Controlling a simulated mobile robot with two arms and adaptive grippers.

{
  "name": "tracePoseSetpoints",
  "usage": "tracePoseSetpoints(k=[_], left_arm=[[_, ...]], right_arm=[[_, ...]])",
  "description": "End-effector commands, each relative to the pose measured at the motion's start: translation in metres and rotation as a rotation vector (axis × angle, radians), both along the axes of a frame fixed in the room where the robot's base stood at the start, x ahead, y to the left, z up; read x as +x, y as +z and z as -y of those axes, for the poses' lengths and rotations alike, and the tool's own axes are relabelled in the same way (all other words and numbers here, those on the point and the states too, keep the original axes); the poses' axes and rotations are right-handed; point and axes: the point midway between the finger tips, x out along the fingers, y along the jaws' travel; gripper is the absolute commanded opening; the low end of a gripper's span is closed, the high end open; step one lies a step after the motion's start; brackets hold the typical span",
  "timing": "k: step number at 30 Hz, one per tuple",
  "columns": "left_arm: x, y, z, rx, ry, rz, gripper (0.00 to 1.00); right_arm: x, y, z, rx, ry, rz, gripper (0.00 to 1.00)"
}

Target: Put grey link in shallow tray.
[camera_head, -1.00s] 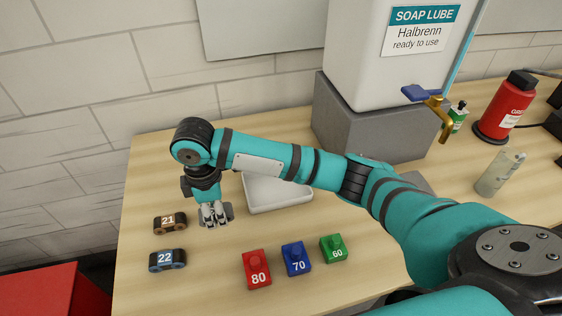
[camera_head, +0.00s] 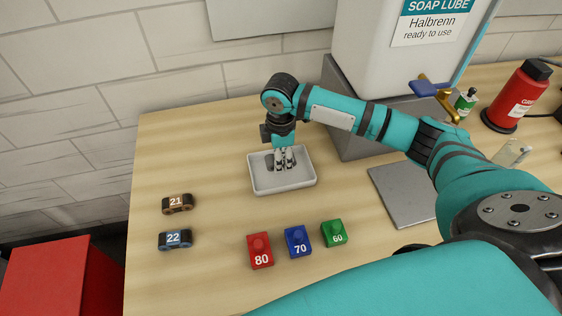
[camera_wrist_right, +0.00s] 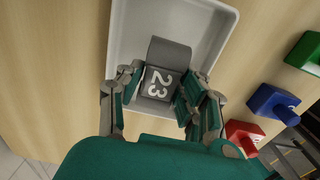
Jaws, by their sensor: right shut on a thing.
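The grey link, marked 23, shows in the right wrist view (camera_wrist_right: 160,78) between the fingers of my right gripper. My right gripper (camera_head: 284,160) is shut on it, pointing down over the shallow white tray (camera_head: 285,186). The tray also shows in the right wrist view (camera_wrist_right: 226,18), around the link. The link is inside the tray's outline; I cannot tell whether it touches the tray floor. In the head view the gripper mostly hides the link. My left gripper is not in view.
A brown link 21 (camera_head: 177,203) and a blue link 22 (camera_head: 175,239) lie at the left. Red (camera_head: 260,252), blue (camera_head: 298,242) and green (camera_head: 334,233) blocks stand in front of the tray. A grey plate (camera_head: 403,195) lies to the right. The grey pedestal (camera_head: 352,135) is close behind my right arm.

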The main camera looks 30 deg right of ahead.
Motion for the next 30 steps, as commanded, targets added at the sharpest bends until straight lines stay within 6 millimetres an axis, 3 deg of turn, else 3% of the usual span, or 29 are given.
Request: tracePoseSetpoints(k=[9,20,21,26,30], left_arm=[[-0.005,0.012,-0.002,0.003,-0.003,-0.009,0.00],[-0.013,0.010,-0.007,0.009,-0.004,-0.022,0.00],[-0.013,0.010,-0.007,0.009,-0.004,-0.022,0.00],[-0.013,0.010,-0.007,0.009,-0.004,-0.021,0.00],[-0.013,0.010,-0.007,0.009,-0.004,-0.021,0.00]], right_arm=[[0.000,-0.033,0.001,0.000,-0.001,0.000,0.03],[0.000,-0.038,0.001,0.000,0.000,0.000,0.03],[0.000,-0.038,0.001,0.000,0.000,0.001,0.40],[0.000,-0.038,0.001,0.000,0.000,0.001,0.59],[0.000,-0.038,0.001,0.000,0.000,0.001,0.59]])
